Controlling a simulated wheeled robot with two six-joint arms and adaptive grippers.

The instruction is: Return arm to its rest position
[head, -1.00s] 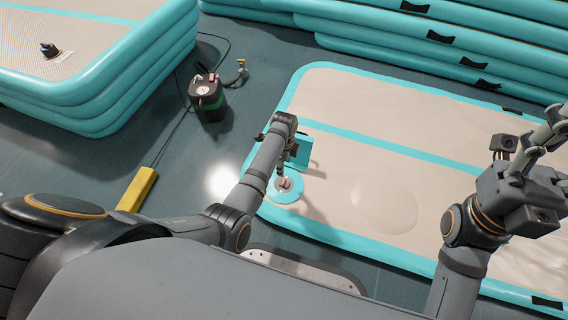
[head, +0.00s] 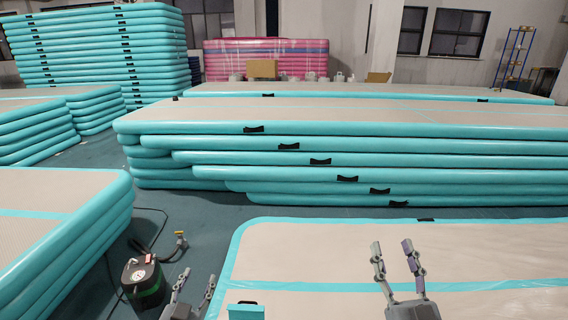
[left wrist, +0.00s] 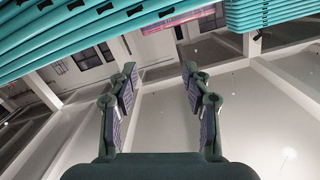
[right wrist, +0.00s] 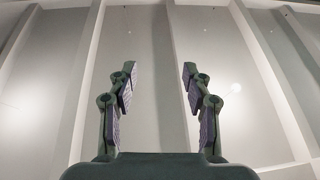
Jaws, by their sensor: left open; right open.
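My left gripper (head: 196,288) shows at the bottom of the head view, left of centre, pointing up, with its fingers apart. In the left wrist view its two fingers (left wrist: 160,88) are spread with nothing between them. My right gripper (head: 396,260) stands at the bottom right of centre in the head view, pointing up over the flat track. In the right wrist view its fingers (right wrist: 160,88) are also spread and empty, against a bare ceiling. Most of both arms is out of view.
A flat beige track with a teal edge (head: 236,262) lies in front. A black pump (head: 143,282) stands on the floor at the left, beside a stack of tracks (head: 105,235). A long stack (head: 330,158) crosses behind. A teal piece (head: 246,312) shows at the bottom edge.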

